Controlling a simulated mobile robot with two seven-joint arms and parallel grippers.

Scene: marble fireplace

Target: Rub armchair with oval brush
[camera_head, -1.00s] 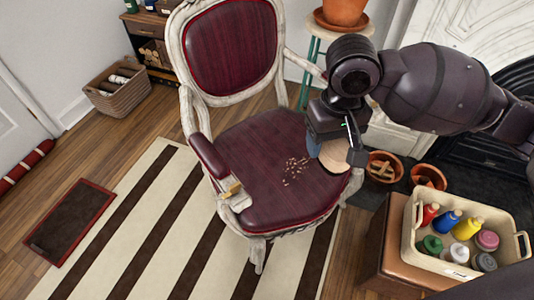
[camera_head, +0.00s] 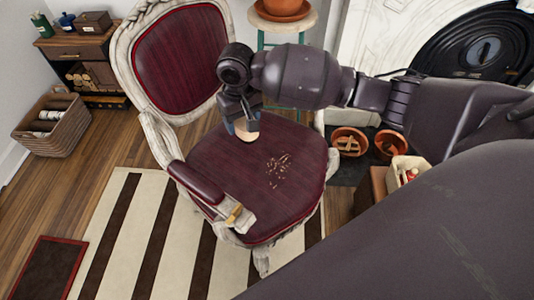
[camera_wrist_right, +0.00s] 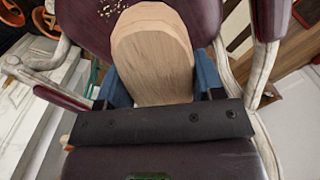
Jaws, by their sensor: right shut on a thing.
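The armchair (camera_head: 215,165) has a dark red seat and back in a whitewashed carved frame. A patch of light crumbs (camera_head: 278,168) lies on the seat, right of its middle. My right gripper (camera_head: 243,128) is over the rear of the seat, behind the crumbs. It is shut on the oval brush (camera_head: 246,134), whose pale wooden back also fills the middle of the right wrist view (camera_wrist_right: 153,55). The bristles are hidden, so I cannot tell if they touch the seat. My left gripper is not in view.
A cream caddy (camera_head: 405,170) and terracotta pots (camera_head: 349,141) stand at the right. A stool with a pot (camera_head: 283,20) is behind. A striped rug (camera_head: 150,240) lies in front.

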